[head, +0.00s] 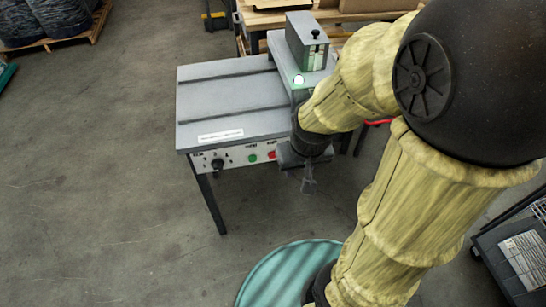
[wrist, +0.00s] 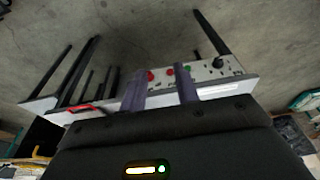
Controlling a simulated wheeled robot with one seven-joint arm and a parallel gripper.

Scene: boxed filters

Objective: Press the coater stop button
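The coater is a grey table-like machine (head: 228,100) with a pale control panel (head: 235,162) on its front. In the head view the panel has a black knob (head: 217,164), a green button (head: 253,158) and a red button (head: 272,155). The wrist view, turned around, shows the knob (wrist: 218,62), a small red button (wrist: 170,72) and a larger red one (wrist: 150,76). Labels are too small to read. My gripper (head: 310,187) is in front of the panel's right end, apart from it. Its fingers (wrist: 161,92) are parted and empty in the wrist view.
A round teal surface (head: 285,275) is below my arm. A dark cart (head: 515,255) is at right. Floor left of the machine is clear.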

